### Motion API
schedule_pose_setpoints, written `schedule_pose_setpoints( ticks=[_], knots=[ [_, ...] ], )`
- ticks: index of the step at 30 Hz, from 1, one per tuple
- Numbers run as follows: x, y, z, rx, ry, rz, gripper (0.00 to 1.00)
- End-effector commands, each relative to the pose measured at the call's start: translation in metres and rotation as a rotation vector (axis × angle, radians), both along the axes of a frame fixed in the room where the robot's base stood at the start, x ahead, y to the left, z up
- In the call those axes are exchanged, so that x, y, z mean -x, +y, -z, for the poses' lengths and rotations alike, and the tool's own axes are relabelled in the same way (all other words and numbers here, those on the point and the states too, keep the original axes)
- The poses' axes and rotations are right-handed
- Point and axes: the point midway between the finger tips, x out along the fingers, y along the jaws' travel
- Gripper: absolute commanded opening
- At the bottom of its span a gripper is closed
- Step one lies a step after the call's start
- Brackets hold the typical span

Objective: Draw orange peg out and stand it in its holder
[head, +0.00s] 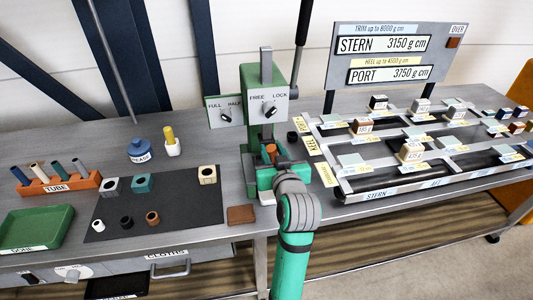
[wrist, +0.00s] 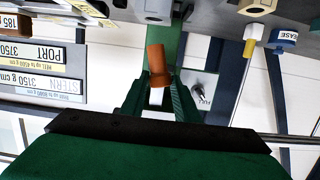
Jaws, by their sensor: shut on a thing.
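The orange peg (head: 271,150) is at the green press (head: 249,120), upright or nearly so in the head view. My gripper (head: 272,169) is shut on it at the front of the press. In the wrist view the peg (wrist: 156,60) stands out beyond the fingertips of my gripper (wrist: 152,92). Whether its far end is still inside a bore cannot be told. An orange rack labelled TUBE (head: 58,186) stands at the left with several pegs upright in it. Whether it has a free hole cannot be told.
A dark mat (head: 170,212) carries grey, teal and beige holed blocks and small rings. A green tray (head: 35,228), a blue grease pot (head: 140,150) and a yellow-handled brush (head: 171,141) are at left. A ballast frame (head: 415,185) with several weights fills the right. The press lever rises behind.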

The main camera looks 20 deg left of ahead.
Motion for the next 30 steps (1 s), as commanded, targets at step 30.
schedule_pose_setpoints(
  ticks=[30],
  knots=[
    [0.029, -0.019, 0.002, 0.002, 0.003, 0.000, 0.00]
  ],
)
